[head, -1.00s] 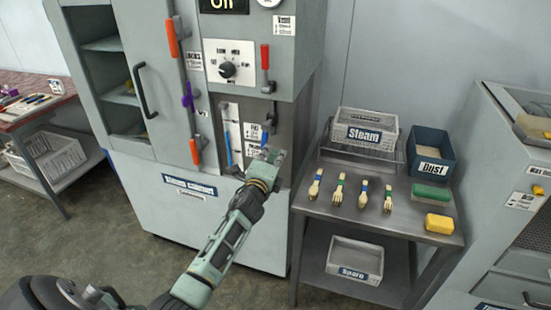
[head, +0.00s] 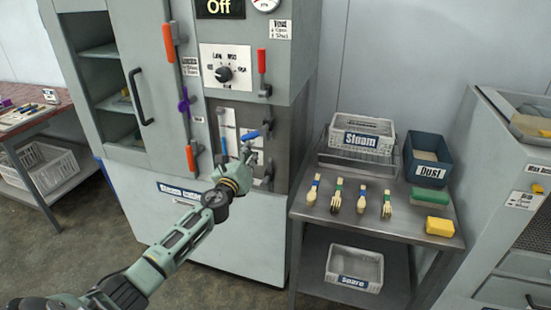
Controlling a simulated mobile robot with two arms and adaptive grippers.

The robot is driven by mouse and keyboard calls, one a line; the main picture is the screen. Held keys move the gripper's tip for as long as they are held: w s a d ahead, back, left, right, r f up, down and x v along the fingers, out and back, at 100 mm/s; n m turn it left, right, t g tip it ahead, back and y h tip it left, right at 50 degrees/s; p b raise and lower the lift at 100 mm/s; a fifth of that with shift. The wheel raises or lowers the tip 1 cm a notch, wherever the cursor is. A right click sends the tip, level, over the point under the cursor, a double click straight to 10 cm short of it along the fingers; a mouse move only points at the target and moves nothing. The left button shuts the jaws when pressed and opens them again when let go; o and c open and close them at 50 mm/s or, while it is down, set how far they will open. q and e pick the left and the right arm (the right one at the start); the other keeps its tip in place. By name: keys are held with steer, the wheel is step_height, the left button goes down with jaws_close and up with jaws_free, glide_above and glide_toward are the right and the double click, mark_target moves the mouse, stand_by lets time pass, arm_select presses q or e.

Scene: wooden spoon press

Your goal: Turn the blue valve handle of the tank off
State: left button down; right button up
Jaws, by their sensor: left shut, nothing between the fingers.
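The tank is set in the recess of the grey steam cabinet (head: 225,225). Its blue valve handle (head: 251,135) sticks out to the left and slightly down from its grey fitting. My left gripper (head: 245,154) is shut and empty, just below the handle's left end. I cannot tell whether its tips touch the handle. A white gauge strip with a blue column (head: 224,146) is left of the gripper. My left gripper and wrist hide the lower part of the recess. My right gripper is not in view.
Above are a dial knob (head: 224,74), a red lever (head: 262,70) and a display reading "Off" (head: 220,7). The cabinet door carries orange-ended bars with a purple handle (head: 184,100). At right a metal table (head: 400,222) holds a "Steam" basket (head: 361,138), a "Dust" bin (head: 428,158) and several wooden utensils.

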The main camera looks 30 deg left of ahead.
arm_select(q)
steer(key=shift+s+a+r+m+h+p, duration=0.15)
steer(key=shift+a+r+m, duration=0.3)
steer(key=shift+m, duration=0.45)
steer(key=shift+s+a+r+m+h+p, duration=0.15)
steer(key=shift+a+r+m, duration=0.3)
steer(key=shift+m, duration=0.45)
steer(key=shift+a+r+m+p, duration=0.2)
steer(key=shift+a+r+m, duration=0.25)
steer(key=shift+m, duration=0.45)
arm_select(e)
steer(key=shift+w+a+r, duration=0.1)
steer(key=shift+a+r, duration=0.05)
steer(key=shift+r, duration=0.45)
arm_select(q)
steer(key=shift+a, duration=0.1)
steer(key=s+d+f+b, duration=0.2)
steer(key=s+f+b, duration=0.2)
steer(key=s, duration=0.6)
steer(key=shift+s+d+f, duration=0.25)
steer(key=shift+d, duration=0.1)
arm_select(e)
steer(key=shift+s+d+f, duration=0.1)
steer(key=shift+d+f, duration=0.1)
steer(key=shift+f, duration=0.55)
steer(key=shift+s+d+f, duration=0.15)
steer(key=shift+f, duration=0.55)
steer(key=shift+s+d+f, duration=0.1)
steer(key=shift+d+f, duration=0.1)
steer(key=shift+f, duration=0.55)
